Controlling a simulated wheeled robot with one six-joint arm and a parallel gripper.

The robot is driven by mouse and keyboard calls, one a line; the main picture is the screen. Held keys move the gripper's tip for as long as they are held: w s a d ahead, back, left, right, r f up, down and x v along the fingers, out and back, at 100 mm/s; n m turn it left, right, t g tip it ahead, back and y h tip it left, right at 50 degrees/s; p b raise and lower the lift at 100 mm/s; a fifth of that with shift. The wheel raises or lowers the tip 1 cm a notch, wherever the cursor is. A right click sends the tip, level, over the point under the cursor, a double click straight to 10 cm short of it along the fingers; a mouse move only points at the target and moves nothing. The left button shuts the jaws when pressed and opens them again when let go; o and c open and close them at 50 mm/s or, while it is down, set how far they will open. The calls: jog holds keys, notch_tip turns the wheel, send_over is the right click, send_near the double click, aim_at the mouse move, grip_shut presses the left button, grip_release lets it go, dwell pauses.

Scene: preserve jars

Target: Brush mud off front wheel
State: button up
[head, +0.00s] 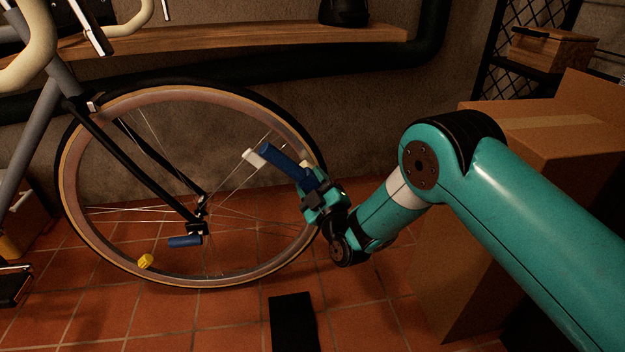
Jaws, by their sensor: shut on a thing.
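The front wheel (75,215) of a bicycle stands upright on the left, with a black tire, a brownish rim and thin spokes. My gripper (316,188) is at the wheel's right side, shut on a blue brush (284,164). The brush slants up and left across the spokes and has a white end (255,158). I cannot tell whether the brush touches the wheel. The gripper and brush hide part of the right rim. I cannot clearly tell mud from the rim's brown colour.
A yellow piece (146,261) sits at the lower left rim. A blue piece (185,241) is near the hub. Cardboard boxes (550,150) stand right, and a wooden shelf (290,36) runs behind. A dark flat strip (293,322) lies on the tiled floor.

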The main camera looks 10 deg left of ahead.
jog(key=shift+a+r+p, duration=0.15)
jog(key=shift+r+p, duration=1.2)
jog(key=shift+p, duration=0.45)
jog(key=shift+w+f+b, duration=0.15)
jog(key=shift+f+b, duration=1.6)
jog(key=shift+f, duration=0.3)
jog(key=shift+c, duration=0.3)
jog(key=f+b, duration=0.3)
jog(key=shift+d+f, duration=0.25)
jog(key=shift+f, duration=0.1)
jog(key=shift+r, duration=0.1)
jog(key=shift+s+d+p, duration=0.3)
jog(key=shift+s+p, duration=0.3)
jog(key=shift+s, duration=0.4)
jog(key=shift+s+d+p, duration=0.3)
jog(key=shift+s+p, duration=0.25)
jog(key=shift+s, duration=0.4)
jog(key=shift+s+d+p, duration=0.3)
jog(key=shift+s+p, duration=0.3)
jog(key=shift+s, duration=0.4)
jog(key=shift+s, duration=0.1)
